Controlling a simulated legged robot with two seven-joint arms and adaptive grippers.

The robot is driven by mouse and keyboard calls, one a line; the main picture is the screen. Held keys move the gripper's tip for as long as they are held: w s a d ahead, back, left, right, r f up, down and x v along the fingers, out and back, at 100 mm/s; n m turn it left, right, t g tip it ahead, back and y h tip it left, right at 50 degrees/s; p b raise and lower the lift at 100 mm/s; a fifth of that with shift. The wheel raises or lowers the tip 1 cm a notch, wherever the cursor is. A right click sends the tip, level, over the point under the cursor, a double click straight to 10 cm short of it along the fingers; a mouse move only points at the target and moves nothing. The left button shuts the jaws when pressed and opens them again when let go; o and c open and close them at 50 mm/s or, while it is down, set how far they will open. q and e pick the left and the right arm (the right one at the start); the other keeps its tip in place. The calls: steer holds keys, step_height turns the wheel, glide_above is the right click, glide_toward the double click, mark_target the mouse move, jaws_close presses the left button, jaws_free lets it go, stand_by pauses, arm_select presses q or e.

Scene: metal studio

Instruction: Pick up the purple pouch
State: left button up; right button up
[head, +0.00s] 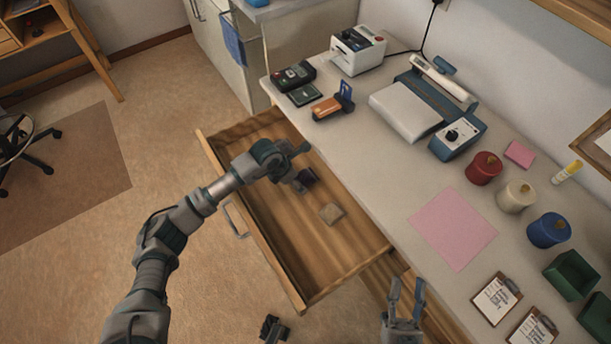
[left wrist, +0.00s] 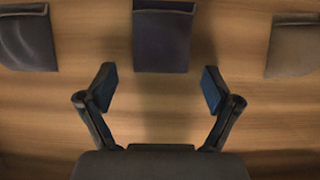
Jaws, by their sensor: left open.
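The purple pouch (left wrist: 162,40) lies flat on the wooden drawer floor. It is at the top middle of the left wrist view, just beyond the fingertips and centred between them. In the head view the pouch (head: 308,178) shows partly beside my left gripper (head: 299,167). The left gripper (left wrist: 158,88) is open, with nothing between its fingers, over the drawer. My right gripper (head: 407,288) is open and empty by the counter's front edge, away from the pouch.
In the left wrist view a dark grey pouch (left wrist: 27,40) lies left of the purple one and a brown pouch (left wrist: 294,46) right. The brown one also shows in the head view (head: 331,213). The open drawer (head: 272,250) has raised walls. The counter (head: 375,170) overhangs its right side.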

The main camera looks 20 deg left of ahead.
arm_select(q)
steer(key=c, duration=1)
